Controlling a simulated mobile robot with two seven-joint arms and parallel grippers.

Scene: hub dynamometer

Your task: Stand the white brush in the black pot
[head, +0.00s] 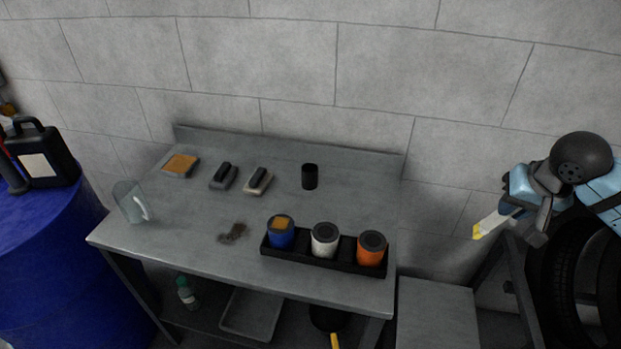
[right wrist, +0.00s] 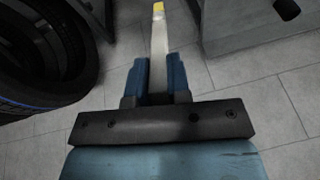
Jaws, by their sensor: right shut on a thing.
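The white brush (head: 489,224), pale with a yellow end, is held in my right gripper (head: 511,205), at the right of the head view. The gripper is shut on it, and the yellow end points down and left, away from the fingers. In the right wrist view the brush (right wrist: 159,42) sticks out from between the blue fingers (right wrist: 158,85). The black pot (head: 310,177) stands upright at the back right of the grey table, well to the left of the gripper. My left gripper is not in view.
On the table (head: 190,225) stand a black tray (head: 345,265) with three cans, a glass mug (head: 131,202), two brush-like blocks (head: 224,177) and an orange-topped block (head: 181,165). A dark smear (head: 233,234) marks its surface. Tires (head: 575,265) stand at right. Table surface around the pot is clear.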

